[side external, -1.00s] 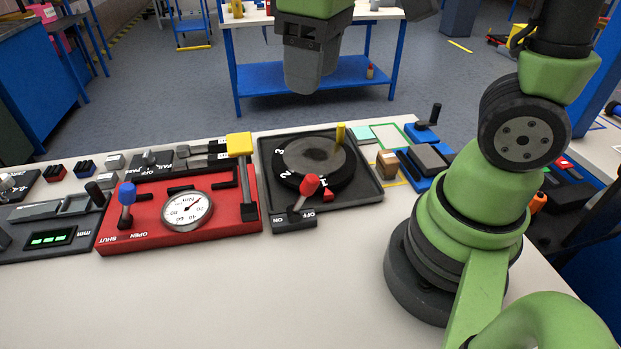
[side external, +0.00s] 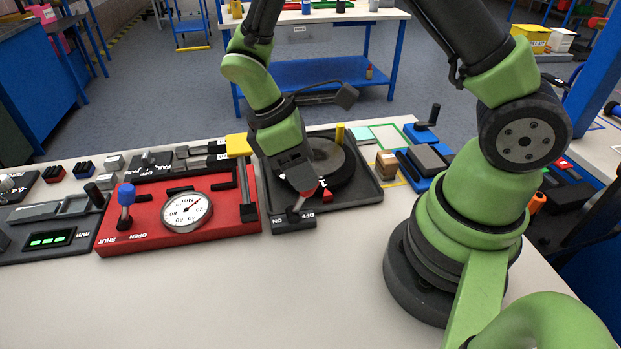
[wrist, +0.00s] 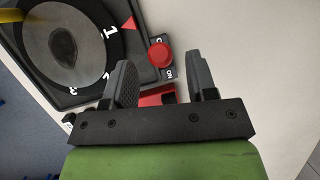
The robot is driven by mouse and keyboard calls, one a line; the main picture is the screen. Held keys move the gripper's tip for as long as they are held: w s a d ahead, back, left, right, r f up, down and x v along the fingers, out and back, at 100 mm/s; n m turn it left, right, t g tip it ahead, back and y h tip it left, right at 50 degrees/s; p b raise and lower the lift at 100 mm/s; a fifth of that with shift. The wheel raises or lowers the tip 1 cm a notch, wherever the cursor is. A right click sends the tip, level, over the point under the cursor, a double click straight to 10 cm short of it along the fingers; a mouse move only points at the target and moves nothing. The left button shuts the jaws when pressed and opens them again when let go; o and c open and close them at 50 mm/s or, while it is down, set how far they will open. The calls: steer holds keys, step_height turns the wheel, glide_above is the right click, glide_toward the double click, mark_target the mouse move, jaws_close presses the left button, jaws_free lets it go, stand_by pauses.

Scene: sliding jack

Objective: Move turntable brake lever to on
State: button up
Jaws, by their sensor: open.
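The brake lever is a grey stem (side external: 298,206) with a red knob, on a dark base marked ON at left and OFF at right in the side view. The stem leans toward the OFF side. In the wrist view the red knob (wrist: 160,54) shows between and just beyond my open fingertips, touching neither as far as I can see. My gripper (side external: 298,184) is down over the lever and hides most of the knob in the side view; it also shows in the wrist view (wrist: 160,70). The turntable (side external: 328,160) lies just behind, its 1 near the red pointer (wrist: 129,23).
The red panel (side external: 170,233) with a gauge (side external: 187,212), blue-knobbed lever (side external: 126,195) and yellow-topped handle (side external: 238,145) stands close to my gripper's left. A yellow peg (side external: 340,133) rises from the turntable. The front table is clear.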

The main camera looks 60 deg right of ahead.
mark_target(302, 195)
steer(key=shift+x, duration=1.7)
steer(key=shift+c, duration=0.2)
jaws_close()
steer(key=shift+w+a+r, duration=0.1)
steer(key=shift+a, duration=0.05)
steer(key=w+g+h, duration=0.1)
steer(key=a+g+h, duration=0.1)
steer(key=shift+w+a+r+g+h, duration=0.15)
steer(key=shift+w+a+g+h, duration=0.15)
steer(key=shift+w, duration=0.05)
steer(key=shift+w+a+m+g+h, duration=0.15)
steer(key=shift+w+a+g+h, duration=0.4)
steer(key=shift+g+h, duration=0.3)
steer(key=shift+w+a+m+g+h, duration=0.15)
steer(key=shift+w+a+g+h, duration=0.4)
steer(key=shift+g+h, duration=0.3)
steer(key=shift+a, duration=0.1)
